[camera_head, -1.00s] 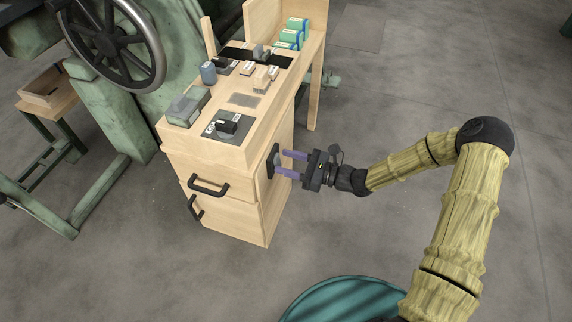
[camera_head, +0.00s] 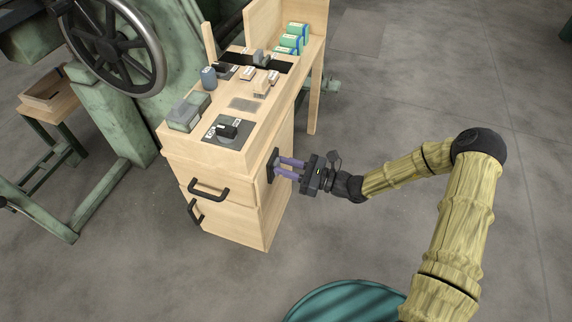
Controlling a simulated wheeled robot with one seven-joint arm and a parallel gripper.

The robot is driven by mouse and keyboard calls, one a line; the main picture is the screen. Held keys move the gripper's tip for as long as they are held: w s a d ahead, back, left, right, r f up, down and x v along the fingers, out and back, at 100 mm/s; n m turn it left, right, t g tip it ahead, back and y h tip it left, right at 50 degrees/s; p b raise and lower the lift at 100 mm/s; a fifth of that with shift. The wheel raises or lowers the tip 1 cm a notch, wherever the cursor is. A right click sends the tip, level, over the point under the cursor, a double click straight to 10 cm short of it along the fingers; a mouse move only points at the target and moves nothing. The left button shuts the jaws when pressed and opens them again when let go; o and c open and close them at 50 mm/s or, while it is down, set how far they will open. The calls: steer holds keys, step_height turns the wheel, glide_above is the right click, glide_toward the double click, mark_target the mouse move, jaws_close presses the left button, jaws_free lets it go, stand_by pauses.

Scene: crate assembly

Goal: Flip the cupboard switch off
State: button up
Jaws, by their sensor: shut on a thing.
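The cupboard (camera_head: 235,222) is a pale wooden cabinet with black handles on its front. A dark switch plate (camera_head: 271,166) is fixed upright on its right side wall, near the top. My gripper (camera_head: 279,167) is level with this plate, with its purple fingers pointing left at it. The fingers are drawn close together and shut on the switch at the plate. The switch's lever is mostly hidden between the fingertips, so I cannot tell its position.
The cupboard top holds a grey box (camera_head: 188,112), a plate with a black knob (camera_head: 228,131), a blue-grey cylinder (camera_head: 208,77) and small blocks. Green boxes (camera_head: 291,39) stand at the back. A green machine with a handwheel (camera_head: 112,42) is at left. The floor at right is clear.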

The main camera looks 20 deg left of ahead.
steer(key=shift+d+f+y+p, duration=0.1)
steer(key=shift+f+y+p, duration=0.15)
steer(key=shift+y, duration=0.4)
steer(key=shift+f+y+p, duration=0.15)
steer(key=shift+y+p, duration=0.1)
steer(key=shift+y, duration=0.4)
steer(key=o, duration=1)
steer(key=p+v, duration=0.4)
steer(key=v, duration=1.3)
steer(key=shift+s+d, duration=0.15)
steer(key=shift+d, duration=0.1)
